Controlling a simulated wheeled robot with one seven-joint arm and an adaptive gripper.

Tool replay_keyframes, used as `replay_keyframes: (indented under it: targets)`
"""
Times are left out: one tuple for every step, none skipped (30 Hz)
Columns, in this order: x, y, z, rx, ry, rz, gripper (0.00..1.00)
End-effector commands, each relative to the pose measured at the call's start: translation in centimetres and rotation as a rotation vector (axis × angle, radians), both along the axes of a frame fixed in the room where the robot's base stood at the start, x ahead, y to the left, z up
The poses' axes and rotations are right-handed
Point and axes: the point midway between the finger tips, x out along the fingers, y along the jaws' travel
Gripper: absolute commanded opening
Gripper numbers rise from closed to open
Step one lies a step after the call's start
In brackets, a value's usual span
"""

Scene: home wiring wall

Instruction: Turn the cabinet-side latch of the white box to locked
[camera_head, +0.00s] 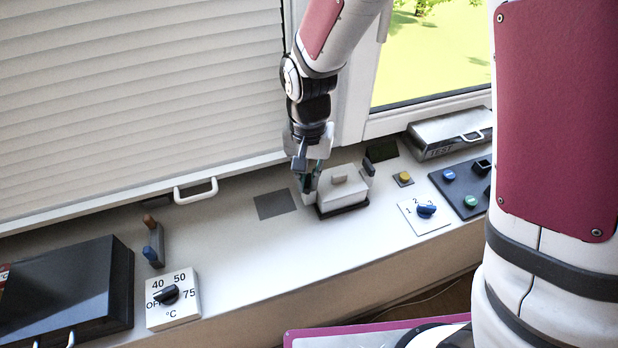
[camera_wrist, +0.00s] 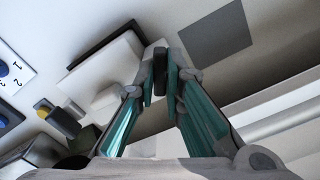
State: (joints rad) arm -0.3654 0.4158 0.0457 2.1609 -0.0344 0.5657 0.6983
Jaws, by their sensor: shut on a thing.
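The white box (camera_head: 343,193) sits on a dark base on the sill, with a pale handle (camera_head: 339,177) on its lid. My gripper (camera_head: 307,180) is at the box's left side in the head view, pointing down. In the wrist view, my gripper's fingertips (camera_wrist: 161,88) are closed around a small dark latch (camera_wrist: 160,64) beside the white box (camera_wrist: 108,66). The fingers largely hide this latch in the head view, and I cannot tell its exact angle. Another dark latch (camera_head: 368,168) stands on the box's right side, apart from my gripper.
A grey square (camera_head: 275,203) lies flat left of the box. A yellow button (camera_head: 404,177), a blue 1-2 dial (camera_head: 426,210) and a button panel (camera_head: 464,188) are to the right. A temperature dial (camera_head: 168,295) and black cabinet (camera_head: 75,293) are at left. The shutter (camera_head: 140,90) rises behind.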

Motion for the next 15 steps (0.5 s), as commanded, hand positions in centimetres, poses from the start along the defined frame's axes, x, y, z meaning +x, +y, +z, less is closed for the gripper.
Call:
replay_keyframes:
  targets:
    - [-0.01, -0.01, 0.03, 0.0, 0.0, -0.008, 0.0]
    - [-0.04, -0.01, 0.05, 0.0, 0.0, -0.017, 0.0]
    - [-0.09, -0.01, 0.08, 0.0, 0.0, -0.035, 0.0]
    - [-0.11, 0.01, 0.1, 0.0, 0.0, -0.051, 0.0]
    - [-0.14, 0.04, 0.11, 0.0, 0.0, -0.067, 0.0]
    - [-0.15, 0.04, 0.1, 0.0, 0.0, -0.091, 0.0]
    - [-0.14, 0.04, 0.1, 0.0, 0.0, -0.106, 0.0]
    - [-0.14, 0.04, 0.11, 0.0, 0.0, -0.119, 0.0]
    - [-0.12, 0.03, 0.11, 0.0, 0.0, -0.137, 0.0]
    - [-0.11, 0.03, 0.1, 0.0, 0.0, -0.147, 0.0]
    - [-0.1, 0.03, 0.09, 0.0, 0.0, -0.155, 0.0]
    - [-0.08, 0.02, 0.07, 0.0, 0.0, -0.164, 0.0]
    - [-0.06, 0.03, 0.06, 0.0, 0.0, -0.169, 0.0]
    - [-0.04, 0.02, 0.04, 0.0, 0.0, -0.172, 0.0]
    - [-0.02, 0.01, 0.03, 0.0, 0.0, -0.173, 0.0]
